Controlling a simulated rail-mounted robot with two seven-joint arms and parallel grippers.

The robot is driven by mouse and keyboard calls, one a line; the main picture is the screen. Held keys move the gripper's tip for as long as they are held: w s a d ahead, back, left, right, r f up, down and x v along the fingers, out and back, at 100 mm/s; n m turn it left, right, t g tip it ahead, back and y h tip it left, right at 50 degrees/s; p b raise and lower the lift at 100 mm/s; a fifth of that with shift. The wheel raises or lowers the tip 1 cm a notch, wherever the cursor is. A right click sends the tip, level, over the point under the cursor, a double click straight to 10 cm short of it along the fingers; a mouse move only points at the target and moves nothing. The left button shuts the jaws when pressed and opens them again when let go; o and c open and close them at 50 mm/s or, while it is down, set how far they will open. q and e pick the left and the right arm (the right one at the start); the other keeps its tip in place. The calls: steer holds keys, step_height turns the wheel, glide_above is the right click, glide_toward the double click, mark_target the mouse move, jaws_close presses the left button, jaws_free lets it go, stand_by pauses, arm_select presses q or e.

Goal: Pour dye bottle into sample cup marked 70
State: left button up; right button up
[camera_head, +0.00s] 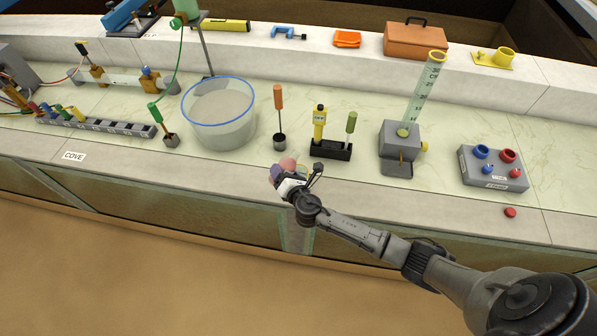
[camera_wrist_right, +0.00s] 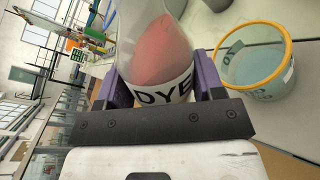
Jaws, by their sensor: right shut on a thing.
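The bottle also shows in the head view as a small pink shape (camera_head: 287,164), partly hidden by the gripper. A clear cup with a yellow rim (camera_wrist_right: 252,70) stands beside the bottle in the right wrist view, apart from it. The cup carries a marking that I cannot read surely. My left gripper is not in view.
Behind the gripper stand a blue-rimmed tub (camera_head: 222,140), a small dark pot with an orange-handled tool (camera_head: 279,142) and a black holder (camera_head: 331,150). A grey block with a graduated cylinder (camera_head: 398,150) is to the right. A red button (camera_head: 510,212) sits near the front edge.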

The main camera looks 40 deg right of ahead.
steer(key=shift+a, duration=0.1)
steer(key=shift+m, duration=0.3)
stand_by(0.5)
steer(key=shift+a+f, duration=0.1)
steer(key=shift+f, duration=0.1)
stand_by(0.5)
steer(key=shift+b, duration=0.35)
steer(key=shift+a+f+m, duration=0.1)
steer(key=shift+m, duration=0.2)
steer(key=shift+a+f+m+y+b, duration=0.1)
steer(key=shift+f+m+y+b, duration=0.1)
steer(key=shift+m+y+b, duration=0.1)
stand_by(0.4)
steer(key=shift+w, duration=0.1)
steer(key=shift+f, duration=0.1)
